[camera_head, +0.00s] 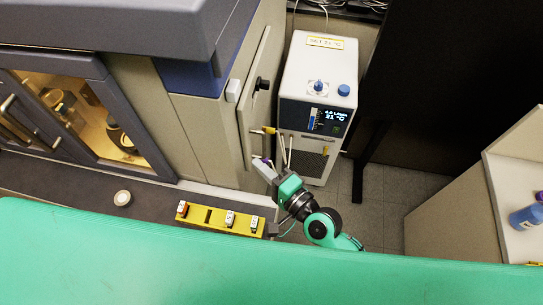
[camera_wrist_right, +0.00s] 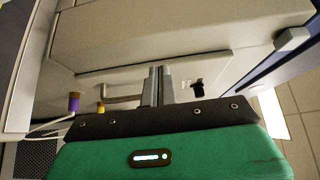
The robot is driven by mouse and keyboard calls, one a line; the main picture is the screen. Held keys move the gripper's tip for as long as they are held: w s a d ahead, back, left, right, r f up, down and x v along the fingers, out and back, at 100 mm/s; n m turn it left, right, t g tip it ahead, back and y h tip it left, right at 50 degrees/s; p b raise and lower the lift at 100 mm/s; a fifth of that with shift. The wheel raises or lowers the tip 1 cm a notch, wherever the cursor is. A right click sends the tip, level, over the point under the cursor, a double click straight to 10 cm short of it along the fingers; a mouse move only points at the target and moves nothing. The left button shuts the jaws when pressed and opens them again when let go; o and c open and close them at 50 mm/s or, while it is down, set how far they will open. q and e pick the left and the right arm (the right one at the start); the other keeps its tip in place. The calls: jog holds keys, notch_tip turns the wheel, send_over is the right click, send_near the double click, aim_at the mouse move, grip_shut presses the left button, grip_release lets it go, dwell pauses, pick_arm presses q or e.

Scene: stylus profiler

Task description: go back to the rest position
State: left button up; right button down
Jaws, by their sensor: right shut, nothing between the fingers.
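My right gripper (camera_head: 262,168) is at the side of the large beige machine (camera_head: 212,140), in front of its side panel and left of the white chiller's lower front. It is shut with nothing between its fingers. In the right wrist view the two grey fingers (camera_wrist_right: 157,86) are together, in front of the beige panel with a handle (camera_wrist_right: 122,92) and a black knob (camera_wrist_right: 198,87). I cannot tell how far the fingertips are from the panel. My left gripper does not show.
The white chiller (camera_head: 318,72) with a lit display stands behind my right gripper, with tubes at its front. A yellow strip with several switches (camera_head: 219,218) lies left of my forearm. A cabinet with a blue bottle (camera_head: 525,217) is far right. Grey floor (camera_head: 380,205) shows between.

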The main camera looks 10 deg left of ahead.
jog(key=shift+s+a, duration=0.6)
jog(key=shift+s, duration=1.35)
jog(key=s+d+f+n+g+h, duration=0.3)
jog(key=d+h, duration=0.2)
jog(key=d, duration=0.6)
jog(key=s+d+f+n+g+h, duration=0.2)
jog(key=s+d+f+n+h, duration=0.15)
jog(key=d, duration=0.65)
jog(key=s+d+f+n+g+h, duration=0.3)
jog(key=d+h, duration=0.2)
jog(key=d, duration=0.6)
notch_tip(320, 180, down, 32)
jog(key=g+b, duration=0.1)
jog(key=b, duration=0.1)
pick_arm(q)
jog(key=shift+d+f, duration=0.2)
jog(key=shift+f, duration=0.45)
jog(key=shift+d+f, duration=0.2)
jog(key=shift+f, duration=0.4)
pick_arm(e)
jog(key=s+d+f+g, duration=0.1)
jog(key=s+d+f, duration=0.2)
jog(key=s+f, duration=1.6)
jog(key=shift+s+f, duration=0.2)
jog(key=shift+f, duration=0.25)
